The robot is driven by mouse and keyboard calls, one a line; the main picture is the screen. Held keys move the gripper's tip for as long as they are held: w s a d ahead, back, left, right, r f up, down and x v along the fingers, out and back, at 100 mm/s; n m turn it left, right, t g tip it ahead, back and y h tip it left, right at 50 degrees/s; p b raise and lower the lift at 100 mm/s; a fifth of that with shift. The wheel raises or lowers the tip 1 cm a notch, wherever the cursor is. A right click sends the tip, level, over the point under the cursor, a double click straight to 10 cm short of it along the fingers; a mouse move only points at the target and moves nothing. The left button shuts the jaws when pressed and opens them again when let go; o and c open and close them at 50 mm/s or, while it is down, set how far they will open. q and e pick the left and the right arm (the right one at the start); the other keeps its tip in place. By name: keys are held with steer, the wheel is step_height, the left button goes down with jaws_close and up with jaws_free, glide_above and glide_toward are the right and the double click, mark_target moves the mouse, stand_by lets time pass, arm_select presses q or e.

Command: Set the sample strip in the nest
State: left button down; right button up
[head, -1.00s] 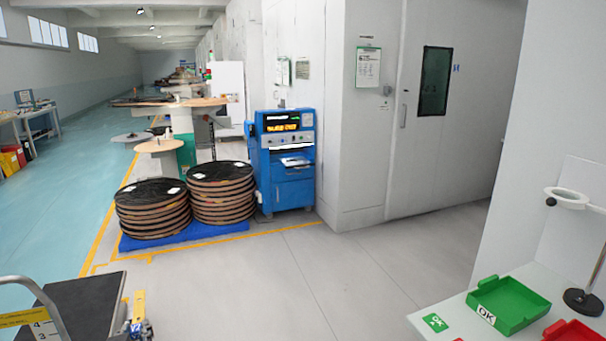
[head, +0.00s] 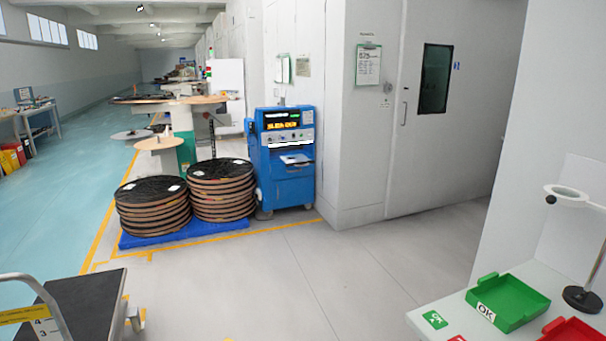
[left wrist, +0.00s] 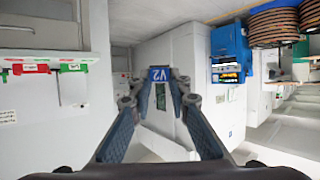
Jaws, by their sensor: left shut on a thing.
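My left gripper (left wrist: 161,84) shows in the left wrist view, its two fingers closed in from both sides on the sample strip (left wrist: 160,74). Of the strip I see mainly a small blue face marked V2, at the fingertips. The rest of it is hidden or too small to tell. The strip is held in the air, apart from any surface. Neither gripper shows in the head view now. I cannot make out the nest in either view.
A white bench at the right of the head view bears a green OK tray (head: 508,303), a red tray (head: 572,330) and a ring on a stand (head: 582,298). A dark-topped trolley (head: 85,303) is at lower left. A blue cabinet (head: 284,160) stands beside stacked reels (head: 221,190). The middle floor is clear.

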arm_select(q)
steer(key=s+d+r+m+g+h, duration=0.3)
steer(key=s+d+r+m+h, duration=0.1)
steer(key=r, duration=0.4)
steer(key=shift+s+d+m+g, duration=0.3)
steer(key=shift+s+d+m, duration=0.15)
steer(key=shift+s, duration=0.5)
